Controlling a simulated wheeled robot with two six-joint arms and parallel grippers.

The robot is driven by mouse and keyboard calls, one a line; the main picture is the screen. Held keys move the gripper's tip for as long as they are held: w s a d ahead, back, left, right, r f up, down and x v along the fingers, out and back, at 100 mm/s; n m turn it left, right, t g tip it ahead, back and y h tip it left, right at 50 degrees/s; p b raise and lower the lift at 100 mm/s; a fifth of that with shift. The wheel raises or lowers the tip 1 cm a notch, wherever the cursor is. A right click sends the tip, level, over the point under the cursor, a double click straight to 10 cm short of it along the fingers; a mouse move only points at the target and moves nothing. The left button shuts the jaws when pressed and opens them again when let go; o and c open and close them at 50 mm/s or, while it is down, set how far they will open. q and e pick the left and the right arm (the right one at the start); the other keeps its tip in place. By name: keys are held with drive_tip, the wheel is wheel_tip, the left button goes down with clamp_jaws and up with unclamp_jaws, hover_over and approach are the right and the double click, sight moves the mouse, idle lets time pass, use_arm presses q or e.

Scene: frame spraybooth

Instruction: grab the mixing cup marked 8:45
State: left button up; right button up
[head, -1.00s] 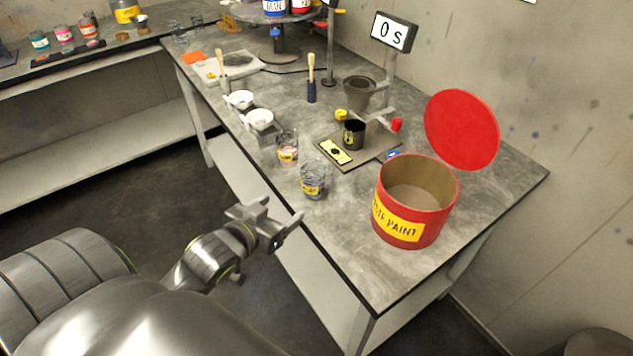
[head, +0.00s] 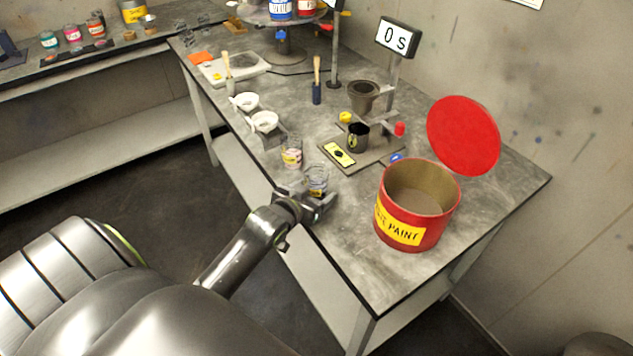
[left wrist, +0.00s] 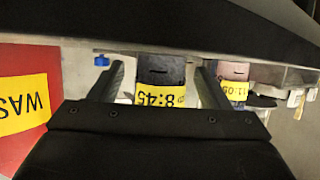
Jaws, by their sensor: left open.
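The mixing cup marked 8:45 (left wrist: 160,92) shows in the left wrist view, its yellow label upside down, between my two fingers. In the head view this clear cup with dark contents (head: 317,176) stands upright near the table's front edge. My left gripper (head: 312,200) is open at the cup's near side; its lower part is hidden behind the gripper. In the left wrist view the open fingers (left wrist: 162,88) lie either side of the cup, and I cannot tell whether they touch it. My right gripper is not in view.
A second cup (head: 291,154), labelled 11:05 in the left wrist view (left wrist: 235,88), stands close by to the left. A red waste paint bin (head: 382,205) stands to the right. Behind are a flat plate with a black cup (head: 357,137) and a stand reading 0 S (head: 397,38).

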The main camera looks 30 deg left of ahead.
use_arm(q)
drive_tip(key=shift+x, duration=0.85)
drive_tip(key=shift+s, duration=0.1)
drive_tip(key=c, duration=1.1)
drive_tip(key=shift+r, duration=0.15)
